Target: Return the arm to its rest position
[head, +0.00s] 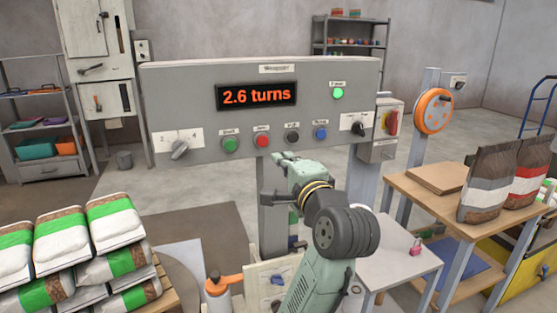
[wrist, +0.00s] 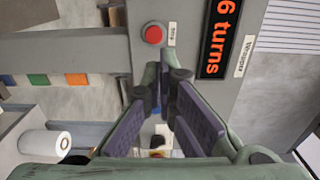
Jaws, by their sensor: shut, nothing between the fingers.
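My arm rises from the bottom of the head view in front of the grey control panel (head: 200,90). My gripper (head: 280,157) is shut and empty, just below the panel's row of buttons. In the wrist view its fingertips (wrist: 160,65) meet below the red button (wrist: 153,34) in the picture, with nothing between them. The red button also shows in the head view (head: 262,140). I cannot tell the exact gap between the fingertips and the panel. The panel's display (head: 256,96) reads "2.6 turns", and its green lamp (head: 338,93) is lit.
White and green bags (head: 115,222) are stacked at the left. A wooden table (head: 440,195) with brown bags (head: 490,185) stands at the right.

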